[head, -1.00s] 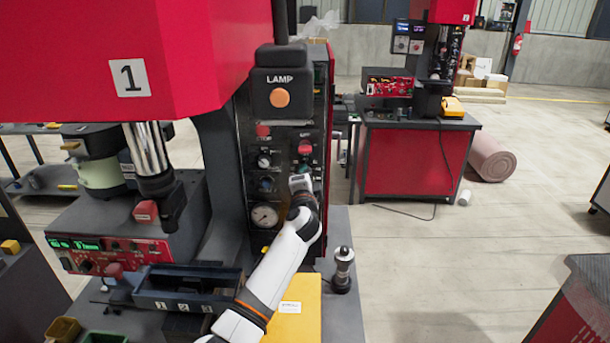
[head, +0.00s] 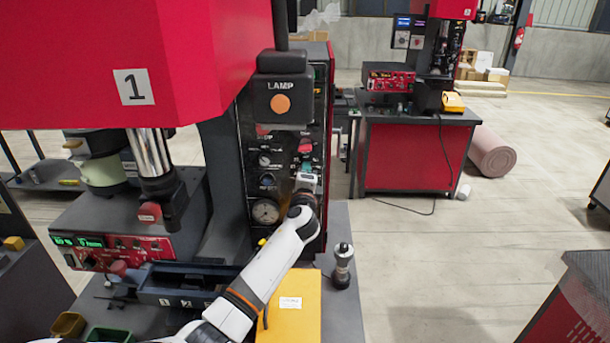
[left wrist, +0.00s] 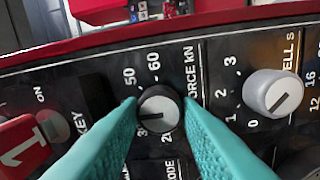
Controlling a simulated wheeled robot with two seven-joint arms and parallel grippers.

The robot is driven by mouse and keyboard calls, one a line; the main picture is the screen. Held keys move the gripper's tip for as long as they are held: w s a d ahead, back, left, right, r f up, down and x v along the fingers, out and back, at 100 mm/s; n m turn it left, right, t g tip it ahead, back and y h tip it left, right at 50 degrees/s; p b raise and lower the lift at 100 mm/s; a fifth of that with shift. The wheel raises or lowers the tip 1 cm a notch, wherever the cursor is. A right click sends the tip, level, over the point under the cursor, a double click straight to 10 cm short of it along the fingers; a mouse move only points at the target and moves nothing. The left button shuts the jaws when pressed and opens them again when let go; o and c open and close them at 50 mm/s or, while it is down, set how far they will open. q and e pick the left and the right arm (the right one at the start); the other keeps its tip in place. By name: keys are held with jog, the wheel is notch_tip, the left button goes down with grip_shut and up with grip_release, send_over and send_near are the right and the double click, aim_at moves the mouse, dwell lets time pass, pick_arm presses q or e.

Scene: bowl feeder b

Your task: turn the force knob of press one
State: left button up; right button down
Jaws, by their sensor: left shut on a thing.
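Press one (head: 190,60) is the red machine with a "1" label at the left of the head view. Its dark control panel (head: 254,180) faces me, and my left gripper (head: 306,182) is at its right side, hiding the knob there. In the left wrist view, the force knob (left wrist: 160,110) is black with a silver face and a dark pointer line, beside the label "FORCE kN". The teal fingers of my left gripper (left wrist: 160,103) stand on both sides of it, shut on it. The pointer slants toward the lower left, near the 30 mark. My right gripper is not in view.
A white dwell knob (left wrist: 273,95) is close to the right finger. A red key tag (left wrist: 22,145) hangs at the left. The lamp box (head: 282,88) juts out above my gripper. A yellow box (head: 291,310) and a dark tray (head: 185,297) lie below my arm.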

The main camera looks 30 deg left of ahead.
pick_arm(q)
jog(key=shift+f, duration=0.1)
jog(key=o, duration=1)
jog(key=shift+b+v, duration=1.9)
jog(key=shift+v, duration=4.15)
